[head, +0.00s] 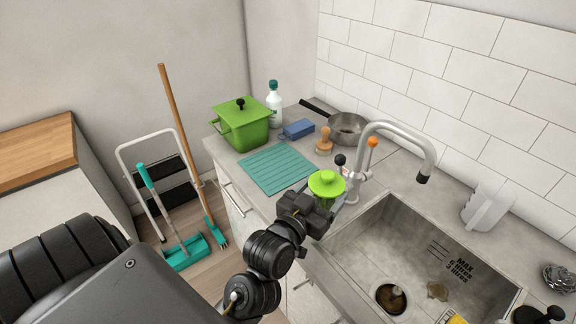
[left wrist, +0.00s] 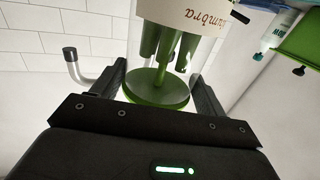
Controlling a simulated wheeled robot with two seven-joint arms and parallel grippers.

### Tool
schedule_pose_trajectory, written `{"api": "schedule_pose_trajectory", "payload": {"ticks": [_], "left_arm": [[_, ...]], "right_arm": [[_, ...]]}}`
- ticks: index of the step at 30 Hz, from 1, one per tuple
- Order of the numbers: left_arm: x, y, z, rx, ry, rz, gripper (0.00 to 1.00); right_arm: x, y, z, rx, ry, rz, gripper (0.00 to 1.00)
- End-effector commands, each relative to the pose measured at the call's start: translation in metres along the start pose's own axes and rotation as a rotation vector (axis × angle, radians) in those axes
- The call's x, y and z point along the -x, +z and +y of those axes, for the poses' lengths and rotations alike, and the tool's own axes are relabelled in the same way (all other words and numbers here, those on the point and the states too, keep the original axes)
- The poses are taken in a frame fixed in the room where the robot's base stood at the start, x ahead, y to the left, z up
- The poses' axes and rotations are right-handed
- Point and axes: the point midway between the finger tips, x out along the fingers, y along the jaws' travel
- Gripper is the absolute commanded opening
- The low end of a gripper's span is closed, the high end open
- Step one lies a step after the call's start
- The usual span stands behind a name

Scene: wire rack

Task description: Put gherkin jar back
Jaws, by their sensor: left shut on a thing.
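My left gripper (head: 331,193) is shut on the jar, near the front edge of the counter and left of the sink. In the left wrist view the jar (left wrist: 168,45) sits between my two fingers, with its green lid toward the gripper body, green gherkins behind the glass and a pale label with red lettering. The head view shows little of the jar below the lid. My right gripper is not in view.
A tap (head: 400,130) rises close right of the jar over the sink (head: 345,235). A teal mat (head: 277,168) lies bare on the counter. Behind stand a green pot (head: 240,126), a bottle (head: 274,106), a blue sponge (head: 298,129), a wooden brush (head: 324,143) and a pan (head: 346,130).

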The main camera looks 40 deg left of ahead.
Motion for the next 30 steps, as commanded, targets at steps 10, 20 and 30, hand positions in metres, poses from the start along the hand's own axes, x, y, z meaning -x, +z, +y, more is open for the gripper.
{"api": "schedule_pose_trajectory", "payload": {"ticks": [10,20,30], "left_arm": [[-0.017,-0.051,-0.087,-0.009,-0.178,0.023,0.03],[-0.011,-0.072,-0.142,0.004,-0.299,0.003,0.03],[-0.04,-0.054,-0.168,-0.008,-0.3,-0.003,0.03]], "right_arm": [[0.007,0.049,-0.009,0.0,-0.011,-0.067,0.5],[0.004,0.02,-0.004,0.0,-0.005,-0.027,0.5],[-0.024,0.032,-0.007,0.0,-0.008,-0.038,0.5]]}}
